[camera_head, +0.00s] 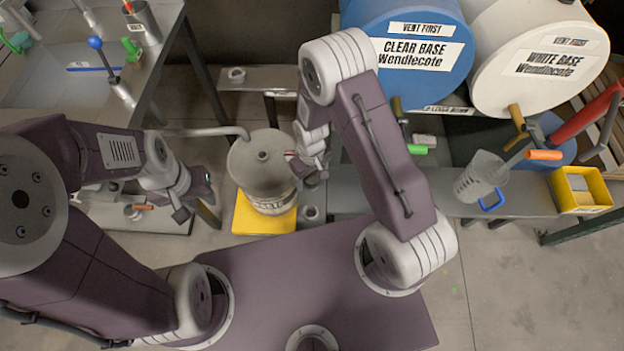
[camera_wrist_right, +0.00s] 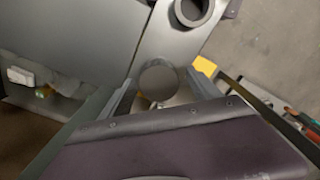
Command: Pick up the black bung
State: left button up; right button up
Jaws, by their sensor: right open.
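A round dark grey disc (camera_wrist_right: 158,78), which looks like the black bung, lies between the fingers of my right gripper (camera_wrist_right: 160,92) in the right wrist view. The fingers are apart, one on each side of the disc, and I cannot tell whether they touch it. In the head view my right gripper (camera_head: 311,176) is just right of the grey tin, and the arm hides the bung there. My left gripper (camera_head: 190,208) is left of the tin; its jaw opening is not clear.
The grey tin (camera_head: 250,165) stands on a yellow block (camera_head: 244,218). A clear jug (camera_head: 480,175) and yellow box (camera_head: 579,188) stand right. Blue and white drums are behind.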

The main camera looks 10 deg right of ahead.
aim_at(311, 179)
jog(key=c, duration=1.4)
jog(key=shift+c, duration=0.2)
jog(key=shift+r, duration=0.2)
jog(key=shift+r, duration=0.3)
jog(key=r, duration=0.2)
jog(key=s+r+p, duration=0.1)
jog(key=r, duration=0.1)
jog(key=shift+a, duration=0.15)
jog(key=s+a+r+p, duration=0.1)
jog(key=s+a+r, duration=0.2)
jog(key=s+r, duration=0.3)
jog(key=s, duration=0.4)
jog(key=shift+s, duration=0.2)
